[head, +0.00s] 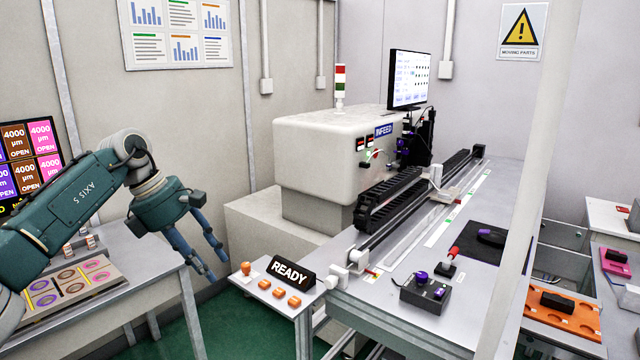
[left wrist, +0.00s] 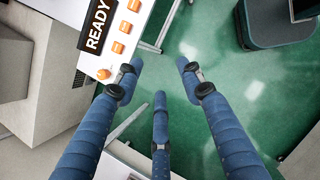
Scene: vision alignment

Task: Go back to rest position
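My left gripper (head: 214,267) hangs from the left arm with its blue fingers pointing down, over the gap between the left table and the button panel. In the left wrist view its fingers (left wrist: 159,66) are spread apart with nothing between them, only green floor beyond. The gripper is open and empty. My right gripper is not visible in either view.
A panel with a READY sign (head: 291,270) and orange buttons is close right of the gripper; the sign also shows in the left wrist view (left wrist: 97,25). The left table holds a tray of coloured discs (head: 70,284). A linear rail (head: 415,195) and control box (head: 425,293) stand right.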

